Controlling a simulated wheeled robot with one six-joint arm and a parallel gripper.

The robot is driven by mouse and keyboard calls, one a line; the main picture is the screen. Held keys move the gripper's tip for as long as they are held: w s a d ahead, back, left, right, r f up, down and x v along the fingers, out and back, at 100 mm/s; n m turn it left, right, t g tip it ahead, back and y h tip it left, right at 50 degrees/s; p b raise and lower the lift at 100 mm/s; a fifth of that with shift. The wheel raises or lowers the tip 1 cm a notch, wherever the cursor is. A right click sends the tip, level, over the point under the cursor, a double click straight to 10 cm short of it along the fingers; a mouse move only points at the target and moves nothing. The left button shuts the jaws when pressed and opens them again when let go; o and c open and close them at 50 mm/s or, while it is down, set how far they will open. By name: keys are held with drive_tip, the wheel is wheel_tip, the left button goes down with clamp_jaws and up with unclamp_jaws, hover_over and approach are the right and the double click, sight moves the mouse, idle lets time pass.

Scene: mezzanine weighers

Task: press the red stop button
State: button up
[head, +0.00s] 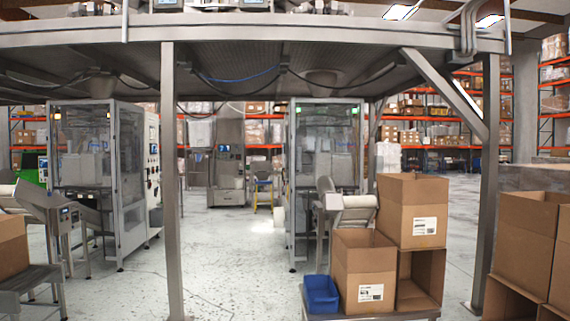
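I cannot make out a red stop button for certain in the head view. A tall control panel (153,160) on the right side of the left glass-walled machine (92,165) carries several small dark controls, too small to tell apart. A grey cabinet (226,165) with a small screen stands at the back centre; no red button shows clearly on it. My gripper is not in view.
Steel mezzanine posts (172,190) stand left and right. A second glass-walled machine (325,165) is right of centre. Cardboard boxes (412,228) and a blue bin (321,294) block the front right; a conveyor (30,278) is front left. Floor (235,255) between the machines is clear.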

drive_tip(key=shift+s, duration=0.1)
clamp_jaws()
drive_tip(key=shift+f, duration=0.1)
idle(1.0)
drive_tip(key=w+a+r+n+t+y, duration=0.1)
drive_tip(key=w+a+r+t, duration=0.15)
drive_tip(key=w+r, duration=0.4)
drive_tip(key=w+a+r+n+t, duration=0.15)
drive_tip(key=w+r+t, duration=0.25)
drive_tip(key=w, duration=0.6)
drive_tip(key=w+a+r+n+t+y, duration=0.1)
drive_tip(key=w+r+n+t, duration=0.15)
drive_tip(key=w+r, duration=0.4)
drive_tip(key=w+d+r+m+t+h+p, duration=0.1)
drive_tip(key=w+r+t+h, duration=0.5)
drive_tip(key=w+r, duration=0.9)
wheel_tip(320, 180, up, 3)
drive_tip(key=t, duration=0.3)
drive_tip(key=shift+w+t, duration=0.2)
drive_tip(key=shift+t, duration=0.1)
